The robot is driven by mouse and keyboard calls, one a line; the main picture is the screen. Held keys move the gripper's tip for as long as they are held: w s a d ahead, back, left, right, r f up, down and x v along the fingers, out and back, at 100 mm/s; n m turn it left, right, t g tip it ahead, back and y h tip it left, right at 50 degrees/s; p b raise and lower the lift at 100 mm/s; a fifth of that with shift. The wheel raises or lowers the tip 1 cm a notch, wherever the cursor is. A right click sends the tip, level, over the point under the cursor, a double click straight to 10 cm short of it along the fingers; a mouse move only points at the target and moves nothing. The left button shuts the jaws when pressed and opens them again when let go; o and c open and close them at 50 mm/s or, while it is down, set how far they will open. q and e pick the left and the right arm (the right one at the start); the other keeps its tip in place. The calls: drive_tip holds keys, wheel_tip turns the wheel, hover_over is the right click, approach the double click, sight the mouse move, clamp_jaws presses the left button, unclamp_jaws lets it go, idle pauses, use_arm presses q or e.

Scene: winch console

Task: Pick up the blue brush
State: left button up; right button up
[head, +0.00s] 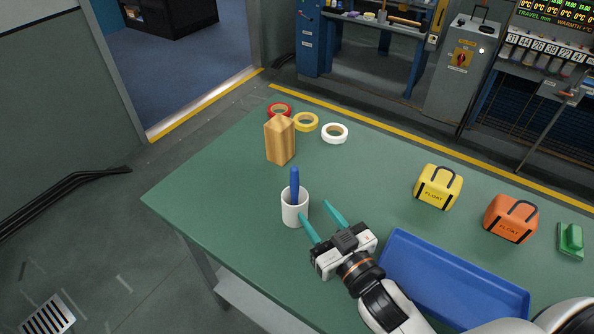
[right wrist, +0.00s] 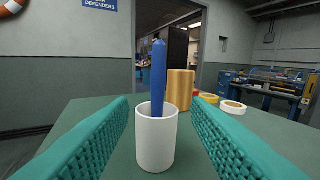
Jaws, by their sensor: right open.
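The blue brush (head: 294,186) stands upright in a white cup (head: 293,213) on the green table. Only its upper part shows above the rim; the rest is hidden inside the cup. In the right wrist view the brush (right wrist: 158,78) rises from the cup (right wrist: 156,142), a little left of the middle between the fingers. My right gripper (head: 320,222) is open and empty, its teal fingers pointing toward the cup, with one fingertip close to the cup's right side in the head view. My left gripper is not in view.
A wooden block (head: 280,142) stands behind the cup, with red (head: 279,109), yellow (head: 306,122) and white (head: 335,133) tape rolls near it. A blue tray (head: 455,279), yellow float (head: 438,187), orange float (head: 510,218) and green object (head: 570,240) are at right. The table's left is clear.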

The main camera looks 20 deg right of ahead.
sight(297, 187)
drive_tip(key=w, duration=0.1)
drive_tip(key=w+a+p, duration=0.1)
drive_tip(key=w, duration=0.3)
drive_tip(key=shift+w+a+r+p, duration=0.15)
drive_tip(key=shift+a+r+p, duration=0.15)
drive_tip(key=shift+r, duration=0.05)
drive_tip(key=shift+w+f, duration=0.1)
drive_tip(key=shift+w, duration=0.5)
drive_tip(key=w, duration=0.1)
drive_tip(key=w+p, duration=0.1)
drive_tip(key=w, duration=0.1)
drive_tip(key=shift+w+a+r+p, duration=0.25)
drive_tip(key=shift+a+r+p, duration=0.05)
drive_tip(key=shift+a+r, duration=0.05)
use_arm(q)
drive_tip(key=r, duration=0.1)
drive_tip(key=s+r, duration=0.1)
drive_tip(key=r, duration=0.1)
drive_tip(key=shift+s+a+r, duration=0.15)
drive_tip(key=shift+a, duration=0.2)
use_arm(e)
drive_tip(key=shift+w+f, duration=0.1)
drive_tip(key=shift+w, duration=0.35)
drive_tip(key=shift+c, duration=1.2)
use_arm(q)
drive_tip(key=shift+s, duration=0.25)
use_arm(e)
clamp_jaws()
